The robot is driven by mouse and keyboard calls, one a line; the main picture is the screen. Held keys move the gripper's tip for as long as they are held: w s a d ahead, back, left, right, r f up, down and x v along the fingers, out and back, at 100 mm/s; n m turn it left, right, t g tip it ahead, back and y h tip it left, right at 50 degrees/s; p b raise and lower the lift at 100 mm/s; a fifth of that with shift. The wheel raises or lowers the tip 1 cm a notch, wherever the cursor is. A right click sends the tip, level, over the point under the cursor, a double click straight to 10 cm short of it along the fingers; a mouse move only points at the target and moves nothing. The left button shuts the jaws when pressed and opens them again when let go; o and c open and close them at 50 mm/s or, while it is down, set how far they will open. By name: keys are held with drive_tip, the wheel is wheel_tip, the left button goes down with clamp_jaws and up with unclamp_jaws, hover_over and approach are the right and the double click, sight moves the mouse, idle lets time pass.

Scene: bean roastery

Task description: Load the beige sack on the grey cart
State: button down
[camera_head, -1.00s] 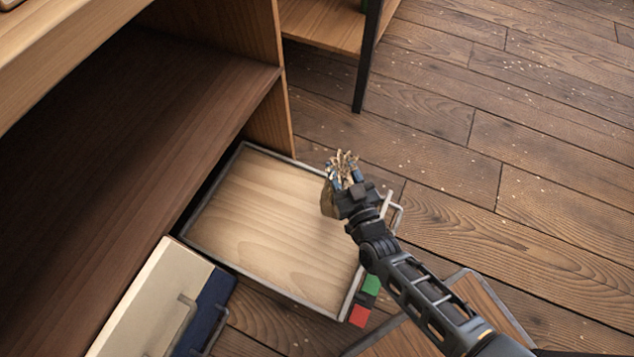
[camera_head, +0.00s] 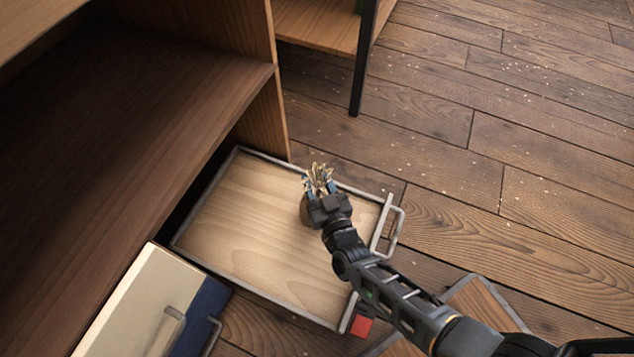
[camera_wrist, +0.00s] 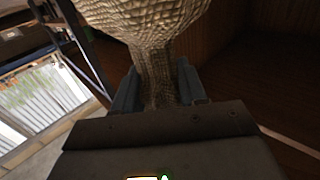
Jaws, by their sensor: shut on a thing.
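The beige sack (camera_head: 306,211) hangs from my gripper (camera_head: 319,186), mostly hidden behind it in the head view. In the wrist view the woven sack (camera_wrist: 145,18) bulges at the top, and its gathered neck lies between my two fingers (camera_wrist: 158,78), which are shut on it. A flat wooden deck with a grey rim and a grey handle, seemingly the grey cart (camera_head: 266,292), lies below. My gripper and the sack are over its upper right part. I cannot tell how high the sack is above the deck, or whether it touches.
A wooden shelf unit (camera_head: 150,100) stands at the left, against the deck's far side. A beige and navy piece with handles (camera_head: 135,295) is at bottom left. A red block (camera_head: 361,326) and another grey-edged wooden surface (camera_head: 482,298) are near my arm. The deck looks bare; floor is free at right.

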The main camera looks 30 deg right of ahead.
drive_tip(key=shift+w+r, duration=0.1)
drive_tip(key=shift+r, duration=0.05)
drive_tip(key=c, duration=0.6)
unclamp_jaws()
drive_tip(key=shift+f, duration=0.25)
drive_tip(key=shift+r, duration=0.1)
drive_tip(key=shift+r, duration=0.1)
drive_tip(key=s, duration=0.4)
drive_tip(key=s+a+p, duration=0.1)
drive_tip(key=s, duration=0.3)
drive_tip(key=s+a+p, duration=0.1)
drive_tip(key=s, duration=0.3)
drive_tip(key=shift+a, duration=0.2)
